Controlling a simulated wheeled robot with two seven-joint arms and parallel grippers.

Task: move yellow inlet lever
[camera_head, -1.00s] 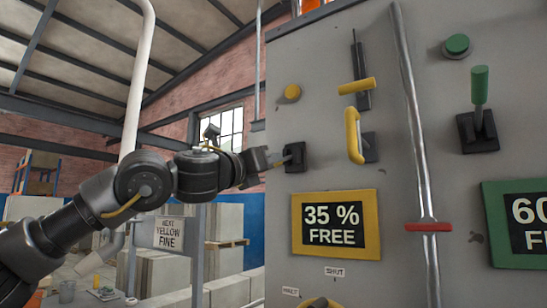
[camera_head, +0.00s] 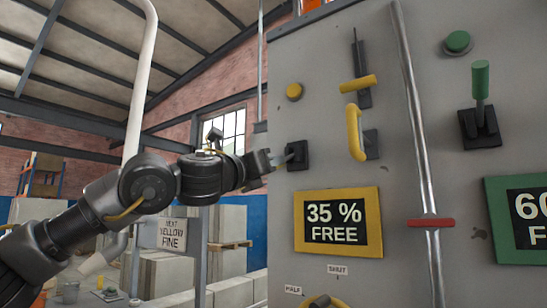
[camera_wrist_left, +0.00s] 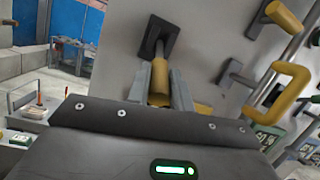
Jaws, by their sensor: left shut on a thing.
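The yellow inlet lever stands out from a black base plate (camera_head: 297,155) at the left edge of the grey panel (camera_head: 345,165). Its yellow grip (camera_wrist_left: 160,78) shows between the fingers in the left wrist view, with its dark stem running up to the base plate (camera_wrist_left: 156,38). My left gripper (camera_head: 276,161) is shut on this grip, a little out from the panel face. In the head view the fingers hide most of the lever. My right gripper is not in view.
A yellow loop handle (camera_head: 354,133) and a yellow T-handle (camera_head: 358,84) sit to the right of the lever. Below is a yellow-framed sign (camera_head: 338,222) reading "35 % FREE". A green lever (camera_head: 481,82) and a metal rod (camera_head: 415,120) are farther right. Left of the panel is open hall.

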